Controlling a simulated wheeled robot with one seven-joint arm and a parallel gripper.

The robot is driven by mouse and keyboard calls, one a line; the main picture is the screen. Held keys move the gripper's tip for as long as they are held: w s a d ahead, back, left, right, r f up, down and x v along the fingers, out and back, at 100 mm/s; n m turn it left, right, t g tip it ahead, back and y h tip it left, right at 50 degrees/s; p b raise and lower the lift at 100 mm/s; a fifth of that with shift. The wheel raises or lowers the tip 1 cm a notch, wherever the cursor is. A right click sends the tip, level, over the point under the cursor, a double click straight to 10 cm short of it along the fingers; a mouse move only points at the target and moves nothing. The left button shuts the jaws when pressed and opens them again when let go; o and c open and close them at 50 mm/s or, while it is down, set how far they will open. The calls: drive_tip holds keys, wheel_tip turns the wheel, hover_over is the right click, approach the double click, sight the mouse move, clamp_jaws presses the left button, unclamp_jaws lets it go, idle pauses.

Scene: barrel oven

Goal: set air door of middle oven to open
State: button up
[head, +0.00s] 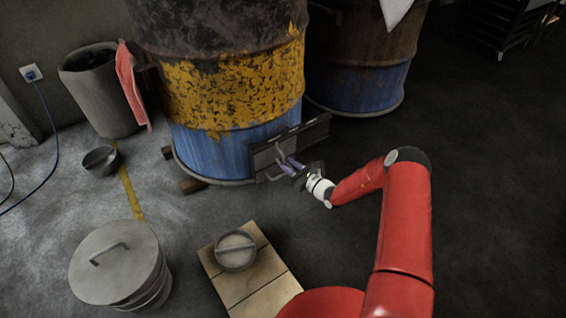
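A large barrel oven (232,85), rusty dark at the top, worn yellow in the middle and blue below, stands at the top centre of the head view. I cannot tell from this view alone that it is the middle one. Low on its front right side is a dark metal air door (265,157) with a small handle, set in a wide rail (312,133). My gripper (288,163) is at the door, its purplish fingers at or beside the handle. The fingers are small and partly overlap the handle, so their grip and the door's exact position are unclear.
A second barrel (355,85) stands behind to the right. A lidded metal bin (118,270), a grey bin (98,95) with a red cloth (130,80), a bowl (101,160) and a round lidded pan (236,250) on pale slabs (255,290) stand around.

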sight(283, 161)
drive_tip(key=shift+x, duration=1.6)
drive_tip(key=shift+c, duration=0.5)
clamp_jaws()
